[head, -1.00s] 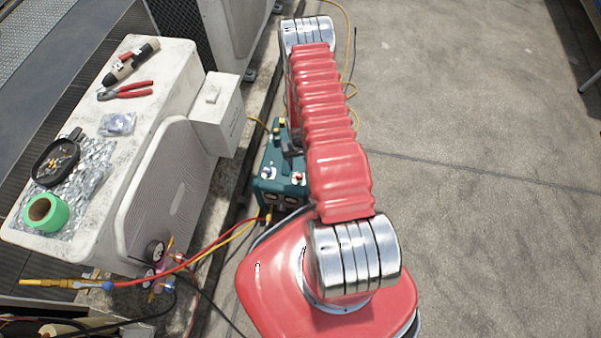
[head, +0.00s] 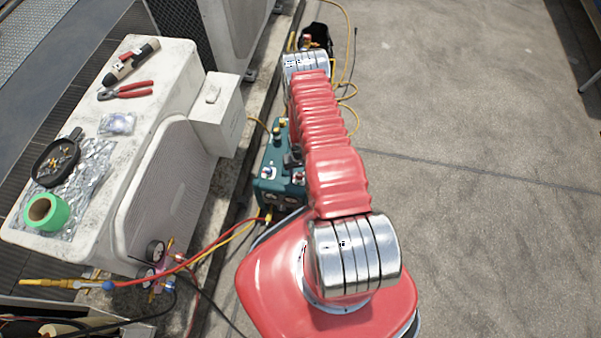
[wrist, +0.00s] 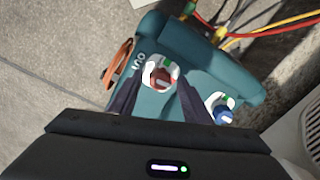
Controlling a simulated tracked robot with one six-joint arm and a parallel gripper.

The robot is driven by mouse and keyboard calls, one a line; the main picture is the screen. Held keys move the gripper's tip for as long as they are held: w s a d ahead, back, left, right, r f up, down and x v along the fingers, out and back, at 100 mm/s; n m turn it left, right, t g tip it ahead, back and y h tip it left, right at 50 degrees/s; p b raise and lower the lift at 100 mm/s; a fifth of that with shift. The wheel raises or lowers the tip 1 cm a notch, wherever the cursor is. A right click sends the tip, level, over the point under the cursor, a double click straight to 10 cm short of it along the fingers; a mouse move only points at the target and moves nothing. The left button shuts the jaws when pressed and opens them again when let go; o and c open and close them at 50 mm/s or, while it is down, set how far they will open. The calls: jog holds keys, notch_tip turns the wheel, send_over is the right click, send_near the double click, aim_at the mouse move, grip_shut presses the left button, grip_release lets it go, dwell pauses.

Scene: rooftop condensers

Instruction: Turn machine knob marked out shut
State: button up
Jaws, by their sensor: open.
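The teal machine (head: 268,195) stands on the ground left of my arm, partly hidden by it. In the wrist view, the red knob (wrist: 158,78) sits on a white plate with a green mark, and the blue knob (wrist: 224,115) is on a similar plate to the right. Contact cannot be told.
Red and yellow hoses (head: 215,248) run from the machine to a gauge set (head: 158,265). A white condenser unit (head: 165,75) at left bears pliers, green tape and a dark dish. A black bucket (head: 318,40) stands behind my arm. Concrete at right is clear.

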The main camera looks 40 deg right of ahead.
jog(key=shift+c, duration=0.2)
jog(key=c, duration=1)
jog(key=shift+m, duration=0.7)
jog(key=o, duration=1)
jog(key=shift+o, duration=0.2)
jog(key=shift+r, duration=0.15)
